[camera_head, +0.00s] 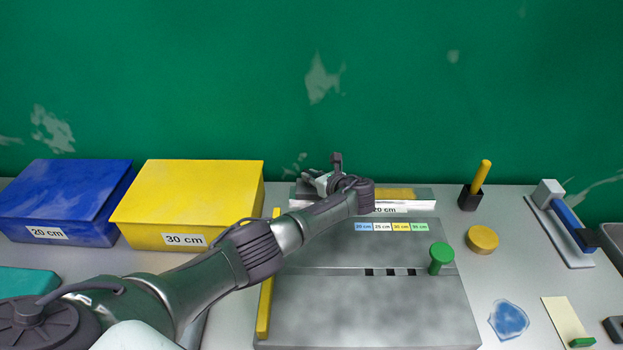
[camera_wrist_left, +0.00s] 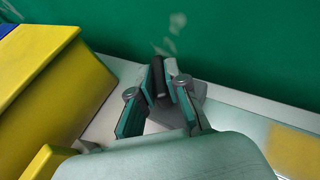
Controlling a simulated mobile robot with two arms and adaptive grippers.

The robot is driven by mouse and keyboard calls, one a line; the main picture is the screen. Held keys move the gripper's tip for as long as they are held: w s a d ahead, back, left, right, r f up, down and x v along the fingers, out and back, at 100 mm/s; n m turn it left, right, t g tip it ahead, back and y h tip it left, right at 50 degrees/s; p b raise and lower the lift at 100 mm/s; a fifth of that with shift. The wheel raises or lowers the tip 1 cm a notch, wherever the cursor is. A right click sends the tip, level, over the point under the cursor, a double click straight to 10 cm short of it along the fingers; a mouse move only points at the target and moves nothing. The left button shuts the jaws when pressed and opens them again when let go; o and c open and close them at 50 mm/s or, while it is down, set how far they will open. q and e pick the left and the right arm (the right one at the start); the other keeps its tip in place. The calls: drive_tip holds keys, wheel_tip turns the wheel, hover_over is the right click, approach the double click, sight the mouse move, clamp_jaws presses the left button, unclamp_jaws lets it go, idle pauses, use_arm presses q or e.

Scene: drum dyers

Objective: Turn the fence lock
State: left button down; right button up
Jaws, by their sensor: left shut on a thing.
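The fence (camera_head: 408,194) is a long metal bar with a yellow strip and a "20 cm" label, at the back of the grey board (camera_head: 370,310). My left arm reaches across to its left end. My left gripper (camera_head: 335,177) is there, shut on a dark upright piece that appears to be the fence lock (camera_wrist_left: 159,77). In the left wrist view the teal-padded fingers of the left gripper (camera_wrist_left: 163,92) stand on both sides of it. The lock's base is partly hidden by the fingers. My right gripper is not in view.
A blue "20 cm" box (camera_head: 65,190) and a yellow "30 cm" box (camera_head: 190,195) stand left. A green knob (camera_head: 440,254) sits on the board. A yellow disc (camera_head: 482,239), a yellow-handled tool (camera_head: 481,177) and a blue-handled device (camera_head: 572,222) are right. The green wall is close behind.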

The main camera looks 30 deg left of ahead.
use_arm(q)
drive_tip(key=c, duration=1.2)
unclamp_jaws()
drive_tip(key=shift+o, duration=0.2)
drive_tip(key=v, duration=1.2)
